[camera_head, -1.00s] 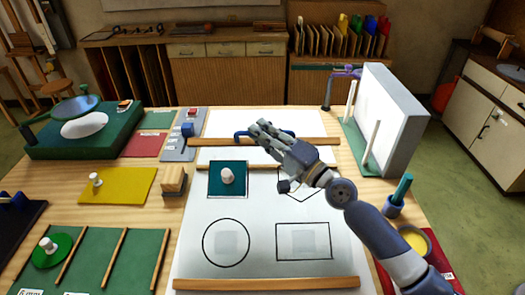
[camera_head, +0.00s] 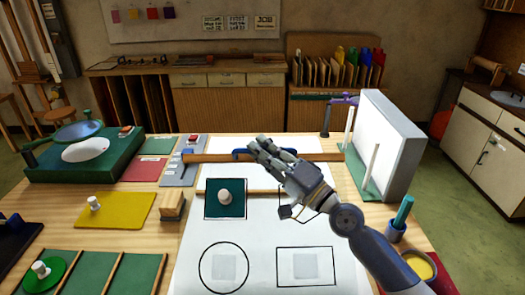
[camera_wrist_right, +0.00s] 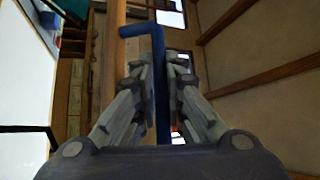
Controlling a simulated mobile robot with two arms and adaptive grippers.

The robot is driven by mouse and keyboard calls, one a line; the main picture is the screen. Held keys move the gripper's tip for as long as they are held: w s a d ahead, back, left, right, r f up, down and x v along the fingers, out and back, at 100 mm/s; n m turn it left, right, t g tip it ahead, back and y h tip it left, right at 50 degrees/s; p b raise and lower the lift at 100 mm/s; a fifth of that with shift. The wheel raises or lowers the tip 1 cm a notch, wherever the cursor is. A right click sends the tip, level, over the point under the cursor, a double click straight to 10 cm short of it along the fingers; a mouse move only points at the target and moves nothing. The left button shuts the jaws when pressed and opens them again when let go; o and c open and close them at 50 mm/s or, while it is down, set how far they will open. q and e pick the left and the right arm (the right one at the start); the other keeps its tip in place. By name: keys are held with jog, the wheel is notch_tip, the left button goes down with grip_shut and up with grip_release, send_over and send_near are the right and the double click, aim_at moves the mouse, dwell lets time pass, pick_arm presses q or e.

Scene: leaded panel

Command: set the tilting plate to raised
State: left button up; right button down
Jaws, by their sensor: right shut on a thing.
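The white drawing plate (camera_head: 205,235) lies in the middle of the workbench, with a circle and rectangle drawn on it. A wooden bar (camera_head: 220,158) crosses its far part and carries a blue handle (camera_head: 241,154). The handle also shows in the right wrist view (camera_wrist_right: 157,50) as a bent blue rod beside the bar. My right gripper (camera_head: 262,146) is shut on this handle, with the rod between its fingers. The gripper hides the handle's right part. My left gripper is out of view.
A white upright panel (camera_head: 395,145) on a green base stands right of my right gripper. A blue cup (camera_head: 396,232) stands near my right forearm. A wooden block (camera_head: 172,206), yellow sheet (camera_head: 125,211) and green box (camera_head: 95,158) are at the left.

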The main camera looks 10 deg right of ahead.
jog(key=c, duration=1.7)
grip_release()
jog(key=shift+r, duration=0.1)
jog(key=shift+o, duration=0.2)
jog(key=v, duration=1.2)
